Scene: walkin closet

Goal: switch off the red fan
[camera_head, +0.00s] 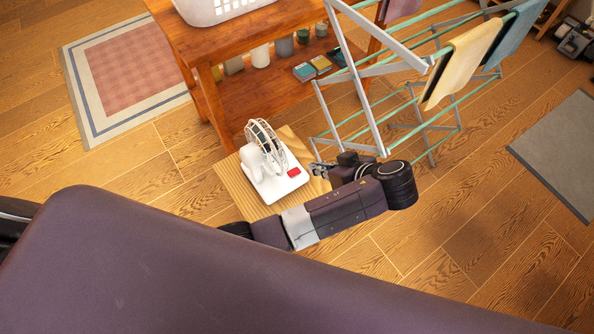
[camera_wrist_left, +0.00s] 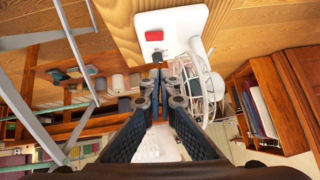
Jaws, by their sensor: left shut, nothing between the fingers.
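The fan (camera_head: 264,150) is white, with a round cage and a white base; only a red switch (camera_head: 294,172) on the base is red. It stands on a small light wooden stand (camera_head: 235,188). My left gripper (camera_head: 318,169) is just right of the base, near the red switch, with a small gap seeming to lie between them. In the left wrist view the fan's cage (camera_wrist_left: 208,85) and the red switch (camera_wrist_left: 154,36) lie beyond the shut, empty fingers (camera_wrist_left: 158,72). My right gripper is out of view.
A drying rack (camera_head: 385,70) with towels stands close behind my left gripper. A wooden shelf table (camera_head: 262,35) with a white basket (camera_head: 220,8) is behind the fan. A rug (camera_head: 130,75) lies at left and a grey mat (camera_head: 560,150) at right. Floor front right is clear.

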